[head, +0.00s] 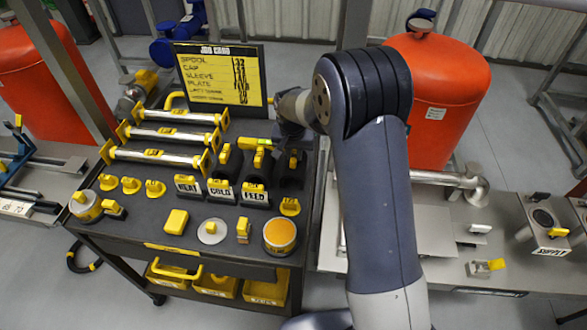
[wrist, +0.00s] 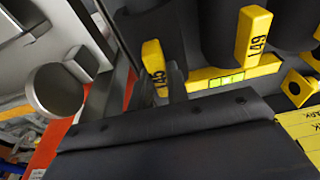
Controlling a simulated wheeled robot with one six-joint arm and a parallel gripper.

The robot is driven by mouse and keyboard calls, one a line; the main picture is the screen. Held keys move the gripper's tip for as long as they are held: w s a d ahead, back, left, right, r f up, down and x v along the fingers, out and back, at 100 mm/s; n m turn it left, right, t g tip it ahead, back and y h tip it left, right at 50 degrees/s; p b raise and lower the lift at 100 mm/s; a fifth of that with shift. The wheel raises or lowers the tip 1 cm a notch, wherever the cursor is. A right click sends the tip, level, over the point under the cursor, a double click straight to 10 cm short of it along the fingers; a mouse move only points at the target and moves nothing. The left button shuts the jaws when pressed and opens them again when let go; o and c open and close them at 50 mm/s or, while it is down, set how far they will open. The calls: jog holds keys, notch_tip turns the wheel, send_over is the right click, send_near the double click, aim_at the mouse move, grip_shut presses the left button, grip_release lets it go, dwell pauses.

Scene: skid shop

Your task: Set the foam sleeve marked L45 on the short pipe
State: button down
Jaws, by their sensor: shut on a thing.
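Several black foam sleeves stand in a row on the cart, the left one (head: 230,163) and the right one (head: 292,172) among them. My gripper (head: 290,145) is low over the right end of this row. In the wrist view it is shut on the yellow tab of a sleeve (wrist: 152,55); the tab's marking is partly hidden by a finger. A neighbouring sleeve (wrist: 222,25) has a yellow tab that seems to read L49. A silver horizontal pipe (head: 432,178) lies on the right bench; I cannot tell if it is the short pipe.
The cart (head: 137,215) also holds yellow-ended spools (head: 165,135), caps, a yellow block (head: 176,221) and HEAT, COLD and FEED placards (head: 222,191). A job card (head: 219,78) stands behind. An orange tank (head: 440,95) stands behind the right bench (head: 405,245).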

jog(key=shift+r+p, duration=1.5)
jog(key=shift+r, duration=1.3)
